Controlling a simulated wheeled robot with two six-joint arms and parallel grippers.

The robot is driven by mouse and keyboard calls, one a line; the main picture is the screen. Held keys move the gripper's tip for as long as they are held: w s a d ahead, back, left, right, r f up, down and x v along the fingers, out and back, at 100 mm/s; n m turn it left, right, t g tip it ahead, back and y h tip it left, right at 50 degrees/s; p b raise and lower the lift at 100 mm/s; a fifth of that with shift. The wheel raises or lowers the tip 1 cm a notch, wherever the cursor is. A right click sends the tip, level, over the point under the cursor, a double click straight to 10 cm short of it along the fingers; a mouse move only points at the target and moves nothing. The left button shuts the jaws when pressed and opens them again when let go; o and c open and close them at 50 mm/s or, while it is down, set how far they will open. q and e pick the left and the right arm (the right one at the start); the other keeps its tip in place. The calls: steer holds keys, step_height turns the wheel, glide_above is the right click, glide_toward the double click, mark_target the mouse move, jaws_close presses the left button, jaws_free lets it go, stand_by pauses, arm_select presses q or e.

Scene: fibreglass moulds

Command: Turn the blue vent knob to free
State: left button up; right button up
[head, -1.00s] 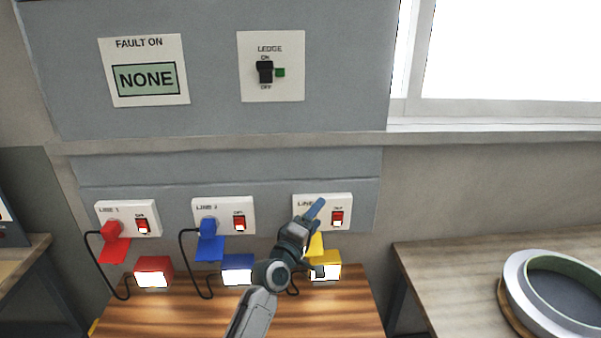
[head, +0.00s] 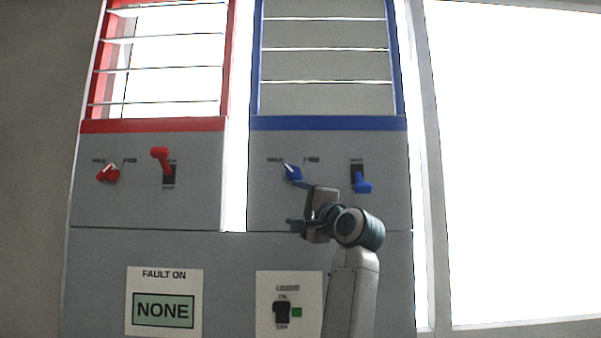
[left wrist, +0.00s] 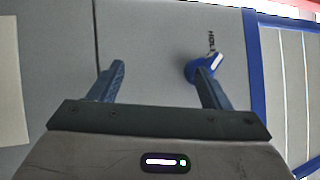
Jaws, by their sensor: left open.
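The blue vent knob (head: 292,172) is on the grey panel under the blue-framed vent, with a HOLD label at its upper left and a FREE label at its upper right. Its pointer leans to the upper left, towards HOLD. My left gripper (head: 293,203) is open just below and right of the knob. In the left wrist view the blue knob (left wrist: 203,66) shows beyond the right finger, which overlaps its lower edge. The space between the open fingers (left wrist: 160,74) shows only bare panel. I cannot tell whether the finger touches the knob. My right gripper is out of view.
A blue lever (head: 361,183) sits right of the knob, close to my left arm. A red knob (head: 108,173) and red lever (head: 161,160) are on the left panel. Below are a NONE display (head: 163,310) and a black ledge switch (head: 282,311).

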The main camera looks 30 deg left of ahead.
mark_target(294, 170)
arm_select(q)
steer(key=s+d+r+n+t+h, duration=0.1)
steer(key=s+d+r+n+h, duration=0.1)
steer(key=s+d+r+h, duration=0.3)
steer(key=s+d+r+n+t+h, duration=0.1)
steer(key=r+n+h, duration=0.25)
steer(key=r, duration=0.35)
steer(key=shift+m, duration=0.45)
steer(key=p+x, duration=0.1)
steer(key=x, duration=0.2)
steer(key=p+x, duration=0.2)
steer(key=x, duration=0.1)
steer(key=p+x, duration=0.1)
steer(key=x, duration=0.3)
steer(key=shift+s+d+f, duration=0.1)
steer(key=shift+f, duration=0.2)
steer(key=shift+w+a+f+p, duration=0.25)
steer(key=shift+w+a+p, duration=0.1)
steer(key=shift+w, duration=0.1)
steer(key=c, duration=1)
